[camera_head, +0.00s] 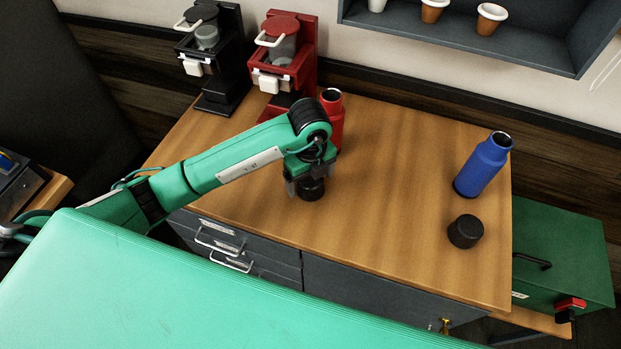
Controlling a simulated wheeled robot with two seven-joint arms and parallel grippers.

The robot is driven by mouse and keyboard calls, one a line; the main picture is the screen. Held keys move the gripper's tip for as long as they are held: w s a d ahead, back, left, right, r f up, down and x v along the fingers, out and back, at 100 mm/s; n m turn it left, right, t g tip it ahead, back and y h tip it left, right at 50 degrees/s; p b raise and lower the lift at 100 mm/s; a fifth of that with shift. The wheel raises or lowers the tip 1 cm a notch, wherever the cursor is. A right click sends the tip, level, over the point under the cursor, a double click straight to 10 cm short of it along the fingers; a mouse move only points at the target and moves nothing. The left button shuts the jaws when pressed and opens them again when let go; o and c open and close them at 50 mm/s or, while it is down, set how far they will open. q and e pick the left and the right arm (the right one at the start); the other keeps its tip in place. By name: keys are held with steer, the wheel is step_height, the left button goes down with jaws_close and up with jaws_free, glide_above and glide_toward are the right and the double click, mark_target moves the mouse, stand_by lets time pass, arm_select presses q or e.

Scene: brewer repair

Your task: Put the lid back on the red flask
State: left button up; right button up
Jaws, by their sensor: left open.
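The red flask (336,125) stands upright on the wooden counter, behind my left wrist, which hides part of it. Its top looks dark and open. A black lid (312,190) sits on the counter in front of the flask, directly below my left gripper (304,183). The gripper points down and is open, with its fingers at or around this lid; contact cannot be made out. A second black lid (465,231) lies on the counter at the right, near a blue flask (481,167) that stands upright with a dark top. My right gripper is not in view.
A black coffee brewer (213,60) and a red coffee brewer (302,60) stand at the back left. A shelf (540,45) with cups hangs on the back wall. A green box (560,250) stands right of the counter (400,190). The counter's middle is clear.

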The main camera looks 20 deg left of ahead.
mark_target(310, 178)
arm_select(q)
steer(key=shift+f, duration=0.1)
steer(key=c, duration=1.1)
steer(key=shift+o, duration=0.2)
steer(key=shift+r, duration=0.7)
step_height(310, 178, up, 19)
steer(key=b, duration=0.1)
steer(key=shift+f+b, duration=0.15)
steer(key=shift+b, duration=0.15)
